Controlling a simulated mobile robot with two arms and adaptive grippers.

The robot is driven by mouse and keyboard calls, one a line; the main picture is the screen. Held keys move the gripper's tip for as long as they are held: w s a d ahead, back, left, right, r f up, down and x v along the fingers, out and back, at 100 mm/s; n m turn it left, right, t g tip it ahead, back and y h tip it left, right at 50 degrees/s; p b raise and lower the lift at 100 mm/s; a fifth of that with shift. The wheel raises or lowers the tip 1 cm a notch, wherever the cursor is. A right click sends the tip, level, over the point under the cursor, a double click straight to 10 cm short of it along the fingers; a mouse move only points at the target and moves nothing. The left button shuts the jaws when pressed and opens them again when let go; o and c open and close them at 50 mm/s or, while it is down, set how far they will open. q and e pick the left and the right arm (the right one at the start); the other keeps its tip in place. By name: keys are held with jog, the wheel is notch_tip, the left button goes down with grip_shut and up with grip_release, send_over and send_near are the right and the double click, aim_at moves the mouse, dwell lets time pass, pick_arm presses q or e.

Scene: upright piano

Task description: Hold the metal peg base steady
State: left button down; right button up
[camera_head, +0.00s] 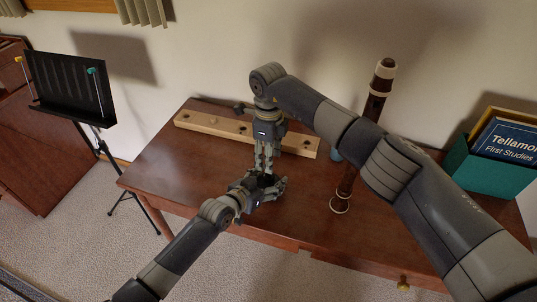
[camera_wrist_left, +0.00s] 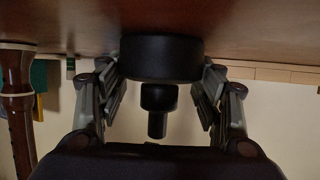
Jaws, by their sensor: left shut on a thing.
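The metal peg base (camera_wrist_left: 162,58) is a dark, wide round foot with a narrower stepped post. In the left wrist view, where the picture is upside down, it stands upright on the table between my left gripper's (camera_wrist_left: 162,88) fingers. My left gripper (camera_head: 268,187) is shut on it low over the table's front part in the head view, where the base is mostly hidden by the grippers. My right gripper (camera_head: 265,160) points down from above, directly over the left one. Its fingertips are close to the base; whether they hold anything is unclear.
A pale wooden rail with holes (camera_head: 210,125) lies behind the grippers on the brown table (camera_head: 165,165). A dark woodwind instrument (camera_head: 374,105) stands upright to the right, partly behind my right arm. A teal box (camera_head: 490,170) with a blue book (camera_head: 508,137) is far right. A music stand (camera_head: 65,85) is left.

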aim_at(269, 175)
jog(key=shift+r, duration=0.1)
dwell(0.3)
notch_tip(269, 175, down, 8)
jog(key=shift+f, duration=0.1)
dwell(0.5)
grip_shut()
jog(key=m, duration=0.4)
jog(key=shift+m, duration=0.3)
jog(key=m, duration=0.5)
